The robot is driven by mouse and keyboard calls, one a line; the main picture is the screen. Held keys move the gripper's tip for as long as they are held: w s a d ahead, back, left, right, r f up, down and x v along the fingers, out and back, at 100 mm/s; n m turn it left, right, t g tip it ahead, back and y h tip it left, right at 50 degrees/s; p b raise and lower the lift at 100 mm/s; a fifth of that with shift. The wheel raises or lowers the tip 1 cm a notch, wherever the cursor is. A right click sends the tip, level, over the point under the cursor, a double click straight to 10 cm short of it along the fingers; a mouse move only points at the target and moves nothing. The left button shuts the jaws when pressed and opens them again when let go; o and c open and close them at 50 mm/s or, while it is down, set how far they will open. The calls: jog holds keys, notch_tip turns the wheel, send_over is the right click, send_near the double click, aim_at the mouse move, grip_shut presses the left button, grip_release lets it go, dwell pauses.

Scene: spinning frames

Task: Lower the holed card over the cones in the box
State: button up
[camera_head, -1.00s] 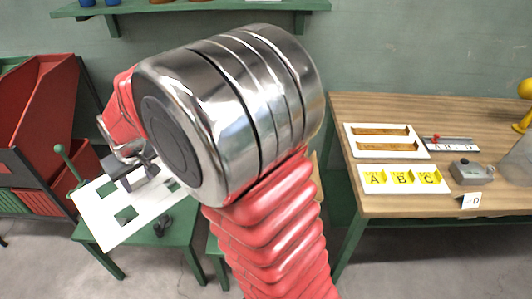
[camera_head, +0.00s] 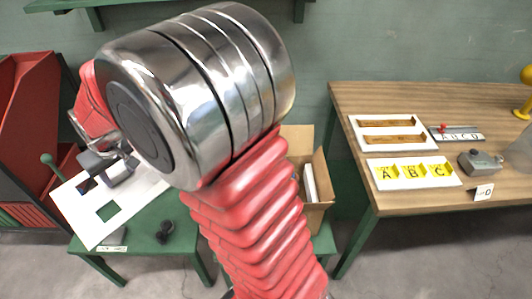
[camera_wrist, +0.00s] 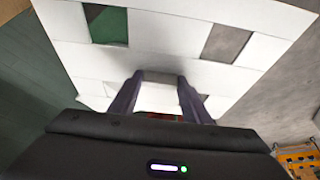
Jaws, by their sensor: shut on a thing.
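The holed card (camera_head: 135,201) is a flat white sheet with square cut-outs, seen at the left in the head view. It also fills the upper part of the wrist view (camera_wrist: 165,50), where green and grey show through its holes. My gripper (camera_wrist: 160,88) is shut on the card's near edge, with dark fingers. In the head view the gripper (camera_head: 112,165) is partly hidden by my arm. An open cardboard box (camera_head: 320,180) stands right of my arm, mostly hidden behind it. A white piece shows inside it; I cannot make out cones.
A green stool (camera_head: 183,228) stands below the card, with a small black object (camera_head: 164,232) on it. Red bins (camera_head: 35,110) stand at the left. A wooden table (camera_head: 440,108) at the right bears white trays, a letter strip and a grey device.

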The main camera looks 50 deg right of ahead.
jog(key=shift+w+d, duration=0.15)
jog(key=shift+d, duration=0.05)
jog(key=shift+d, duration=0.1)
jog(key=d+f+m, duration=0.1)
jog(key=d, duration=0.3)
jog(key=s+d+f+m, duration=0.1)
jog(key=d, duration=0.3)
jog(key=d+f+h, duration=0.1)
jog(key=d, duration=0.4)
jog(key=shift+s+f+m, duration=0.25)
jog(key=shift+f+m, duration=0.15)
jog(key=s+d+f+m+h, duration=0.1)
jog(key=s+d+f+m, duration=0.1)
jog(key=s+d, duration=0.4)
jog(key=s+d+f+m+g, duration=0.1)
jog(key=s+d+f, duration=0.3)
jog(key=d, duration=0.9)
jog(key=s+d+f+m+h, duration=0.1)
jog(key=s+d+f+m, duration=0.2)
jog(key=s+d, duration=0.6)
jog(key=shift+s+d+f+m+h, duration=0.2)
jog(key=shift+d+f+m+h, duration=0.1)
jog(key=shift+d+f+m, duration=0.25)
jog(key=shift+a, duration=0.1)
jog(key=shift+f, duration=1.75)
